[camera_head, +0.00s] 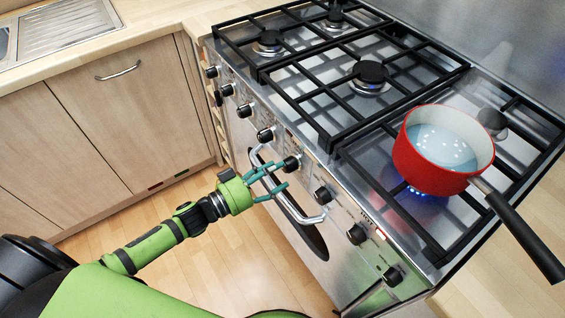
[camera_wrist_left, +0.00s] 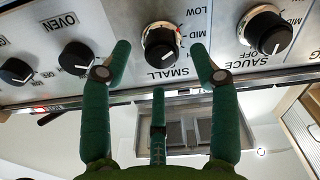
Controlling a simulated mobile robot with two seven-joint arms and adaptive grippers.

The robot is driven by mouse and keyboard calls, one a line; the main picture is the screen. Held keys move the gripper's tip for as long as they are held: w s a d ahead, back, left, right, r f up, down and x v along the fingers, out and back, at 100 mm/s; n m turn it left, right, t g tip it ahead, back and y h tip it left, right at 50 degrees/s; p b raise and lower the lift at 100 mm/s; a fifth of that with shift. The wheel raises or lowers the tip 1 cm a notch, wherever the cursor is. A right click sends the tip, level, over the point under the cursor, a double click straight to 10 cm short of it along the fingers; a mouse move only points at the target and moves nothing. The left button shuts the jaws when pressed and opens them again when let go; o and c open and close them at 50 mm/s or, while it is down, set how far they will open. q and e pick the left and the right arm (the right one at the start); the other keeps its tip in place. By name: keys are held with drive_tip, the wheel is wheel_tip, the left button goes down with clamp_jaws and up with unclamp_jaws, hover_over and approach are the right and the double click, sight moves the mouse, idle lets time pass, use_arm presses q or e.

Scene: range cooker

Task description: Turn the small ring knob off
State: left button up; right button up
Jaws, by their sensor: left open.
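The small ring knob (camera_wrist_left: 160,45) is black with a silver skirt and has SMALL printed below it in the left wrist view. In the head view the knob (camera_head: 291,163) is on the cooker's front panel. My left gripper (camera_head: 275,174) is at the panel, its green fingers open and pointing at this knob. In the left wrist view the fingertips (camera_wrist_left: 160,50) are on either side of the knob, with visible gaps. My right gripper is not in view.
A red pan (camera_head: 432,180) of liquid stands over a lit burner (camera_head: 415,191) with blue flame, its handle (camera_head: 525,240) jutting over the right edge. A silver oven rail (camera_head: 313,218) runs beneath the knobs. The SAUCE knob (camera_wrist_left: 265,32) and OVEN knob (camera_wrist_left: 75,57) flank the small one.

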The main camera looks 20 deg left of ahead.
sight(283, 168)
use_arm(q)
drive_tip(key=x, duration=0.2)
drive_tip(key=shift+w+d, duration=0.15)
drive_tip(key=shift+w, duration=0.15)
drive_tip(key=shift+w+d, duration=0.2)
drive_tip(key=shift+w, duration=0.1)
drive_tip(key=shift+w+d+f, duration=0.1)
drive_tip(key=shift+w+d, duration=0.05)
drive_tip(key=c, duration=1.2)
drive_tip(key=shift+o, duration=0.2)
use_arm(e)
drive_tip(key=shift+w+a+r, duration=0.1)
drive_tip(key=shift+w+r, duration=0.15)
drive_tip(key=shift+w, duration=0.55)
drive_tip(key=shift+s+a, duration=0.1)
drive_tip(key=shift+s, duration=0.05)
